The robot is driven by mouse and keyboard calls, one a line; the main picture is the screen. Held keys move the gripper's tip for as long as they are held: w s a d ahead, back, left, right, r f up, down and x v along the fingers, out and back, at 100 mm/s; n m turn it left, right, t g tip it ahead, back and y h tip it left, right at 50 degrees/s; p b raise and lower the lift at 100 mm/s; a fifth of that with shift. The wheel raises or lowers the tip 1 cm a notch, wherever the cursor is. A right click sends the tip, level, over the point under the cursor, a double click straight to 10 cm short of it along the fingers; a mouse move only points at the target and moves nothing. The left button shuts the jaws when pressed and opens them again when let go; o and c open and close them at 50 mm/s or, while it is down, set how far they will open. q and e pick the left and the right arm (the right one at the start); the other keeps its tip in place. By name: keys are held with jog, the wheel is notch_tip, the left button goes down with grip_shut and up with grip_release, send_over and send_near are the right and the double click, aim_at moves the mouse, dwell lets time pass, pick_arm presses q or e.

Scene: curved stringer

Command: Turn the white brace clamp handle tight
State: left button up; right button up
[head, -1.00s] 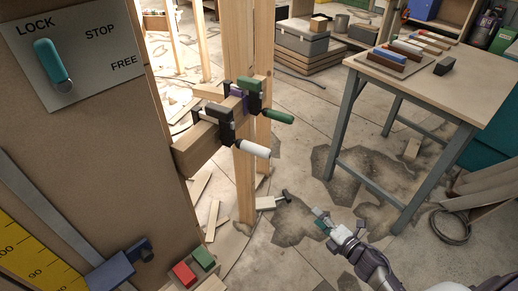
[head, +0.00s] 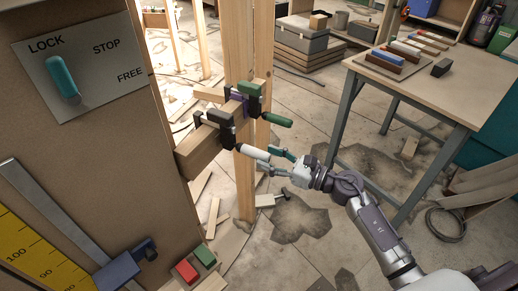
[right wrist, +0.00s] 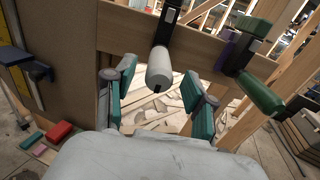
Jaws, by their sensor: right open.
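The white clamp handle (head: 255,152) sticks out from a dark clamp (head: 211,128) on the wooden brace (head: 197,150) by the post. In the right wrist view the white handle (right wrist: 159,68) points toward the camera, its end between the two green-padded fingers. My right gripper (head: 276,162) is open just off the handle's end, with a finger to either side. It also shows in the right wrist view (right wrist: 158,84), with gaps between fingers and handle. My left gripper is not in view.
A second clamp with a green handle (head: 278,120) sits just behind and right; it also shows in the right wrist view (right wrist: 260,93). The wooden post (head: 245,190) stands close by. A workbench (head: 450,85) stands at right. A LOCK/STOP/FREE panel (head: 105,75) is at left.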

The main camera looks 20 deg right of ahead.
aim_at(259, 154)
jog(key=shift+p+x, duration=0.3)
jog(key=shift+x, duration=1.45)
grip_shut()
